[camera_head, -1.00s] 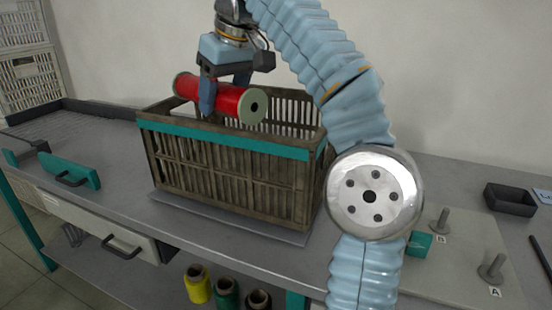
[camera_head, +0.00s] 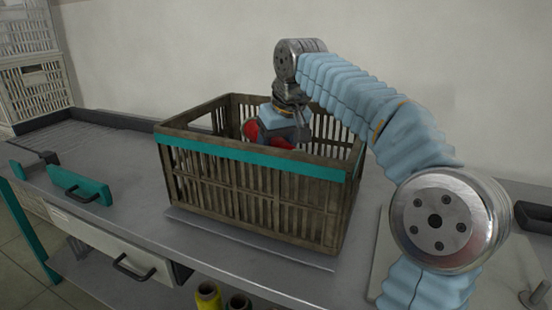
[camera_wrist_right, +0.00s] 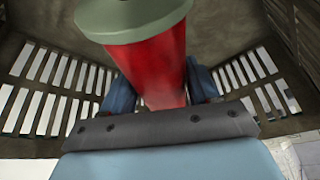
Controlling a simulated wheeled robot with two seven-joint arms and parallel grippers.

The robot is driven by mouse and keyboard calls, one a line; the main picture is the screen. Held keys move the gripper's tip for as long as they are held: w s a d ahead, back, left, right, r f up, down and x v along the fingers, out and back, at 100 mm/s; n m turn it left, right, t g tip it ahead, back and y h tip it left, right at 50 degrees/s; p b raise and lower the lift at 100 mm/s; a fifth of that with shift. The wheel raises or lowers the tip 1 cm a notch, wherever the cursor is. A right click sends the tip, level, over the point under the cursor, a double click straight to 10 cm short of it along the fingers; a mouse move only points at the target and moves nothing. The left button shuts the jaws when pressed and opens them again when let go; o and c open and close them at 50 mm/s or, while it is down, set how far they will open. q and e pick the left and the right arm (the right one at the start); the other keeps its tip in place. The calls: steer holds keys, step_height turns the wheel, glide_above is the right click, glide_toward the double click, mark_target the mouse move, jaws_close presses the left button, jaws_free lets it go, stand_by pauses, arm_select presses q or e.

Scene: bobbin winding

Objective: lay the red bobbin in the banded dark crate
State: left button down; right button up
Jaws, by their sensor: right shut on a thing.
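The red bobbin (camera_head: 251,129) is inside the dark slatted crate (camera_head: 255,205), which has a teal band (camera_head: 250,156) around its upper part. In the head view the crate's front wall and my gripper hide most of the bobbin. My right gripper (camera_head: 275,138) reaches down into the crate and is shut on the bobbin. In the right wrist view the red bobbin (camera_wrist_right: 150,70) lies between the blue fingers, its pale flange near the top, with slatted walls on both sides. Whether it touches the crate floor is hidden. My left gripper is not in view.
The crate stands on a thin grey plate (camera_head: 200,225) on the grey bench. A teal handled block (camera_head: 82,187) is at the left. A drawer (camera_head: 120,255) and yellow (camera_head: 208,296) and dark spools are below the bench edge. A dark tray (camera_head: 533,216) is at the right.

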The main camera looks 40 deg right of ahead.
steer(key=shift+f, duration=1.35)
steer(key=shift+f, duration=0.1)
steer(key=shift+f+b, duration=0.4)
steer(key=shift+f, duration=0.1)
steer(key=o, duration=1.3)
steer(key=shift+o, duration=0.2)
steer(key=p+v, duration=0.1)
steer(key=v, duration=1.2)
steer(key=shift+w+r, duration=0.15)
steer(key=shift+w, duration=0.05)
